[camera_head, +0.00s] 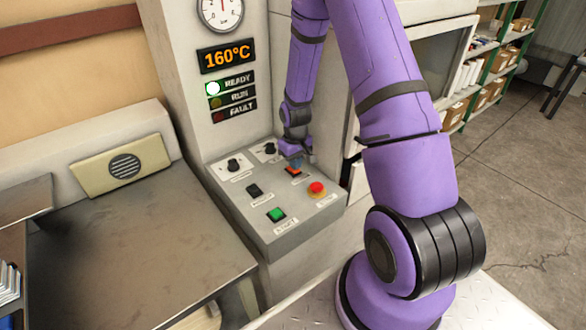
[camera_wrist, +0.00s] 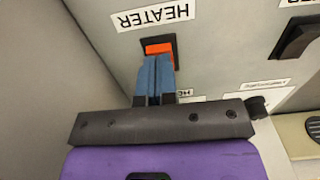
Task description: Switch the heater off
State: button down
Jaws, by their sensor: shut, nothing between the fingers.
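The heater switch is an orange-red rocker in a black frame. In the wrist view the rocker (camera_wrist: 158,46) sits beside a label reading HEATER (camera_wrist: 153,16), which appears upside down. My gripper (camera_wrist: 158,62) is shut, with its blue fingertips together right at the rocker's near edge; I cannot tell whether they touch it. The fingers hide part of the switch. In the head view my gripper (camera_head: 296,162) points down at the heater switch (camera_head: 293,171) on the sloped control panel (camera_head: 245,212).
A red stop button (camera_head: 317,187) is close to the gripper on the panel. A green button (camera_head: 276,214), a black switch (camera_head: 254,190) and two black knobs (camera_head: 234,165) are also there. A bare worktable (camera_head: 120,245) stands at left.

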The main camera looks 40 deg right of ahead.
jog(key=shift+f, duration=0.6)
dwell(0.4)
jog(key=shift+r, duration=3.5)
